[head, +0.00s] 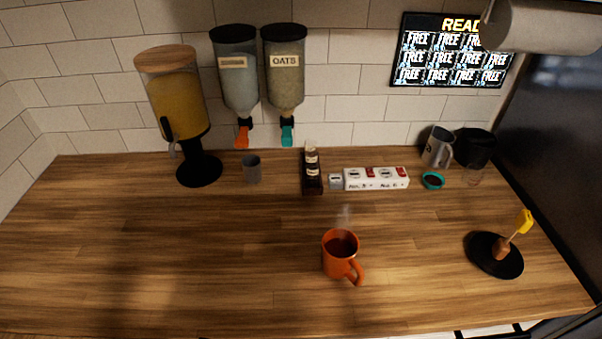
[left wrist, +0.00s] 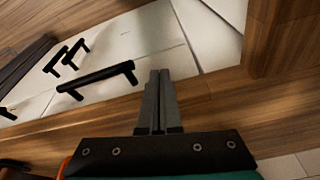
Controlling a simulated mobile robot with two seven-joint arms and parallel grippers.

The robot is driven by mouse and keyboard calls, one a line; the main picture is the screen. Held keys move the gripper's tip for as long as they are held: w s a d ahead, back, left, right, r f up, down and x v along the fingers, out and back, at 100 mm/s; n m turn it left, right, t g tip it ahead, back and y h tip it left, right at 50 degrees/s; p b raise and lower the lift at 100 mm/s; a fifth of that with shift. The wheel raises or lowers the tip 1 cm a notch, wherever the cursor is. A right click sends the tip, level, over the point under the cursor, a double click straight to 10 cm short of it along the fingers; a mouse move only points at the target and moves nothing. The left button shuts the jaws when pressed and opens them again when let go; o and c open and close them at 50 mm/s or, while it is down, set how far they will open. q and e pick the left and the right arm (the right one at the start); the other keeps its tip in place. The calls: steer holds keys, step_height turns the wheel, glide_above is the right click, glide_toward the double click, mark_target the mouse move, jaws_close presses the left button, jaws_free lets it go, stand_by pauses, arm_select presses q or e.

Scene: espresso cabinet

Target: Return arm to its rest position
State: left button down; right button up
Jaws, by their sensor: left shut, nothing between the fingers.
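My left gripper (left wrist: 160,100) shows in the left wrist view. Its two grey fingers are shut together with nothing between them. It faces white cabinet fronts (left wrist: 130,40) with black bar handles (left wrist: 97,79) and a strip of wood. The left gripper does not show in the head view. My right gripper is in neither view. An orange mug (head: 338,258) with dark, steaming liquid stands upright on the wooden counter (head: 200,245) in the head view, with no gripper near it.
A drink dispenser (head: 175,95), two wall dispensers (head: 238,80), a grey cup (head: 251,169), a dark bottle rack (head: 312,175), a white box (head: 375,178) and a metal pitcher (head: 437,147) line the back. A black plate (head: 483,258) lies right. The front left counter is clear.

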arm_select(q)
step_height(320, 180, down, 14)
steer(key=s+b, duration=0.2)
steer(key=b, duration=0.2)
steer(key=s+a+f+b, duration=0.1)
steer(key=s+f+b, duration=0.2)
steer(key=s+f, duration=0.2)
steer(key=s+a+f+g+b, duration=0.1)
steer(key=s+f+b, duration=0.2)
steer(key=f, duration=0.9)
steer(key=s+a+f+g+b, duration=0.1)
steer(key=s+f+b, duration=0.2)
steer(key=s+f, duration=0.5)
steer(key=shift+s+f, duration=0.2)
steer(key=shift+f, duration=0.3)
